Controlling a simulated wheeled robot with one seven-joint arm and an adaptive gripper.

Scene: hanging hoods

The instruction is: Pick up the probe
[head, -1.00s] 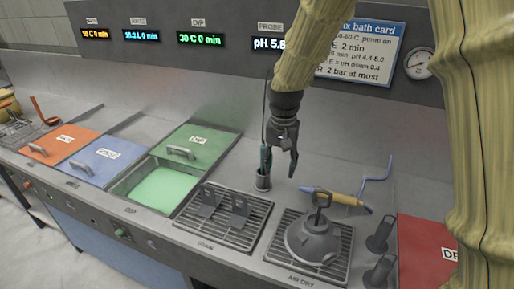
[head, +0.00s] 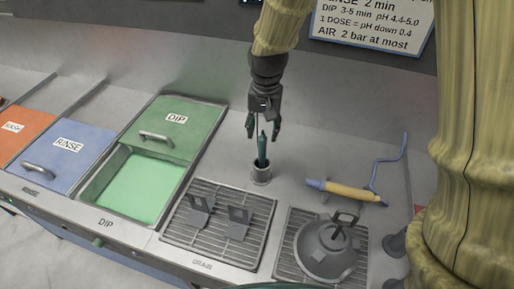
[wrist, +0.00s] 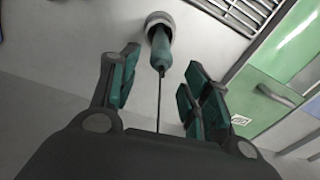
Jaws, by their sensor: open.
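The probe (head: 262,147) is a slim dark teal rod standing upright in a small grey cup (head: 261,174) on the counter, behind the drain racks. In the wrist view the probe (wrist: 160,52) shows a teal body with a thin dark cable running back toward my gripper; its lower end is hidden in the cup (wrist: 158,22). My gripper (head: 263,136) points down just above the cup, its fingers on either side of the probe's upper part. In the wrist view my gripper (wrist: 160,75) is open, with gaps between the fingers and the probe.
The open green dip bath (head: 130,186) lies to the left. Drain grates (head: 216,240) are in front, with two grey brackets. A grey domed hood (head: 326,250) stands at front right. A yellow-handled blue tool (head: 347,191) lies to the right of the cup.

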